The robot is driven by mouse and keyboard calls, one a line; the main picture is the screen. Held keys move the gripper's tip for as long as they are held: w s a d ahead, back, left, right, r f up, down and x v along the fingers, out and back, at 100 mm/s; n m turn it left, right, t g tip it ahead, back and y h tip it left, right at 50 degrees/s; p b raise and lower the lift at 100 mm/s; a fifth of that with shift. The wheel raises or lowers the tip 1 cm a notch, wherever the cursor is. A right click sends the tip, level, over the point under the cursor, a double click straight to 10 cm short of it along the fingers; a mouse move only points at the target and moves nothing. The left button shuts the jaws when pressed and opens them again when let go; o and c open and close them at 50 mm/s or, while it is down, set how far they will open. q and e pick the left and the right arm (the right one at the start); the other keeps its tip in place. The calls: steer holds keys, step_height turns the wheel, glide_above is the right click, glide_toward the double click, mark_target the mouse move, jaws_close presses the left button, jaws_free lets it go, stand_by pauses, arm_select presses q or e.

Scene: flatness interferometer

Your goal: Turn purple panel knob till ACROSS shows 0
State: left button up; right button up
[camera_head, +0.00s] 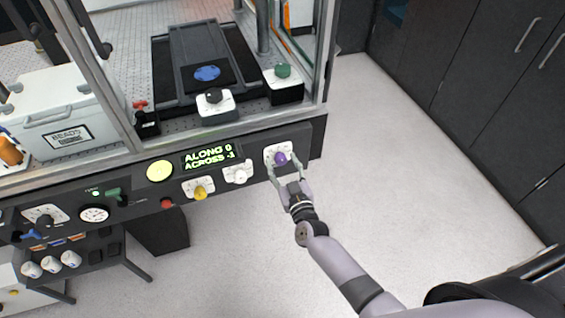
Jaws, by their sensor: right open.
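The purple panel knob (281,158) sits on a white plate at the right end of the black front panel (315,128). The display (210,156) reads ALONG 0 and ACROSS -1, though the last digit is small. My right gripper (283,165) is open at the purple knob, its fingers on either side of it. I cannot tell whether the fingers touch the knob. My left gripper is not in view.
Left of the purple knob are a white knob (238,174), a yellow knob (200,192) and a red button (167,203). Above, a green knob (283,71) and a black knob (214,96) stand on blocks. The floor (400,190) at right is clear.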

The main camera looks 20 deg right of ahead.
steer(key=shift+w, duration=0.3)
steer(key=shift+c, duration=0.3)
steer(key=c, duration=1.1)
